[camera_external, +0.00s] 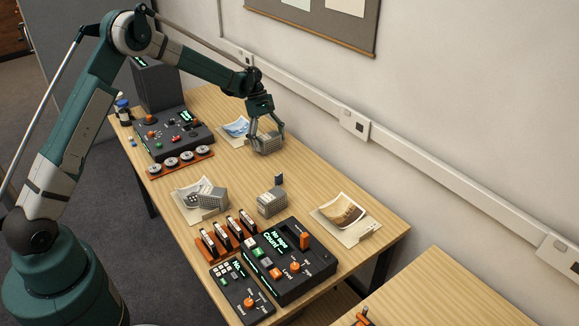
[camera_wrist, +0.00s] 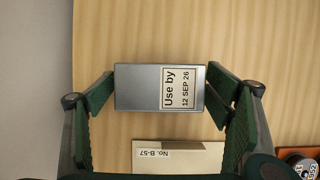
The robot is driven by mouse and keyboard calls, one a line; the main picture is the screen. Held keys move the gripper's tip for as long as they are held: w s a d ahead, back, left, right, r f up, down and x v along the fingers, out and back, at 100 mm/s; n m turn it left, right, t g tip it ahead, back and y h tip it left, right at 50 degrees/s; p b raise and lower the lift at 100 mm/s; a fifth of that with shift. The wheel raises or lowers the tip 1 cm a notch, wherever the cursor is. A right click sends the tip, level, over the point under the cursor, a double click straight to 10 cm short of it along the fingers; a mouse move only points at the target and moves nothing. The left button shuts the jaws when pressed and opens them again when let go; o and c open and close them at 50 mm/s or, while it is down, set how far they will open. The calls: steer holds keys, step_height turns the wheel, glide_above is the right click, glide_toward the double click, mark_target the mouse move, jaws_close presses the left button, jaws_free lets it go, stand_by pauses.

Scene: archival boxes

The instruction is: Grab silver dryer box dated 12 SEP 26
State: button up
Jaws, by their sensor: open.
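A silver box (camera_wrist: 138,87) lies between my open gripper fingers in the wrist view. Its white label (camera_wrist: 177,88) reads "Use by 12 SEP 26". My gripper (camera_wrist: 160,92) has one green finger pad close to the box's left end and one close to its right end; I cannot tell whether either touches. In the external view the same box (camera_external: 268,147) sits on the wooden table near the wall, with my gripper (camera_external: 266,137) down around it and partly hiding it.
A card marked "No. B-57" (camera_wrist: 178,157) lies just below the box in the wrist view. A blue picture sheet (camera_external: 236,128) lies left of it. Dark control consoles (camera_external: 174,135) (camera_external: 290,262) stand on the table. Bare wood (camera_external: 222,165) lies between.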

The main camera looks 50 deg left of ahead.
mark_target(269, 136)
stand_by(0.3)
steer(key=c, duration=1.1)
steer(key=shift+r+p, duration=0.65)
steer(key=shift+r, duration=4.35)
